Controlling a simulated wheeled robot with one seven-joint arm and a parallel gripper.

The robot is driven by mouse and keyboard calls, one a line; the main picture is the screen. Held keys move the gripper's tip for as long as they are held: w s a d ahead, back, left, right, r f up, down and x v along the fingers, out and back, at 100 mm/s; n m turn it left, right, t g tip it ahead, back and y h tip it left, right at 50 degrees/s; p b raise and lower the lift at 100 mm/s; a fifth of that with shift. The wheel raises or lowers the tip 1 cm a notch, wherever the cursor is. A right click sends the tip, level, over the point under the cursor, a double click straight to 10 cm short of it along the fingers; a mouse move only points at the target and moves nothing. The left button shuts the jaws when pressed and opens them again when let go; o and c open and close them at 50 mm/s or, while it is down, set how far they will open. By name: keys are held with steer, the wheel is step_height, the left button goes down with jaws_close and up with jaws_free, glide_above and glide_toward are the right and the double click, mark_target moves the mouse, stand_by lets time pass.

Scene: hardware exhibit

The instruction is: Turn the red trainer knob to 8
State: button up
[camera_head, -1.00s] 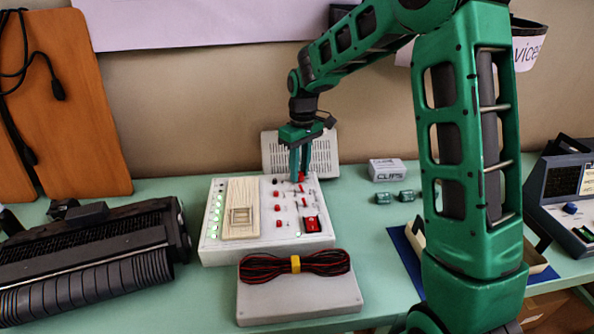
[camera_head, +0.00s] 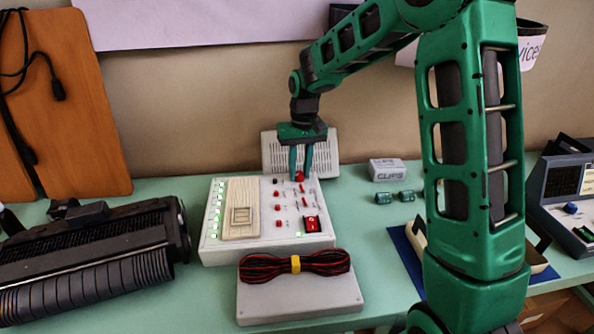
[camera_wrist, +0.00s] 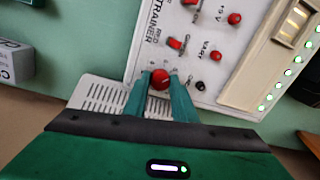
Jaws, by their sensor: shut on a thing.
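The white trainer box (camera_head: 265,250) stands on the green table. The red trainer knob (camera_head: 299,176) is at its back edge, and it also shows in the wrist view (camera_wrist: 160,79). My gripper (camera_head: 300,174) points down over the knob, with one finger on each side of it. In the wrist view my gripper (camera_wrist: 160,88) is shut on the red knob. The knob's pointer and the number it stands at are too small to read.
Other red knobs and switches lie close by on the panel, such as a red switch (camera_wrist: 176,43). A grey vented panel (camera_head: 325,155) stands behind. A cable bundle (camera_head: 294,264) lies in front. A small CLIPS box (camera_head: 387,170) is to the right.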

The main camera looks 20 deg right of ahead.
mark_target(301, 173)
steer(key=shift+w+r, duration=0.1)
steer(key=shift+w, duration=0.05)
steer(key=o, duration=1)
steer(key=shift+o, duration=0.2)
step_height(301, 173, up, 11)
steer(key=shift+d+f, duration=0.2)
steer(key=shift+d, duration=0.1)
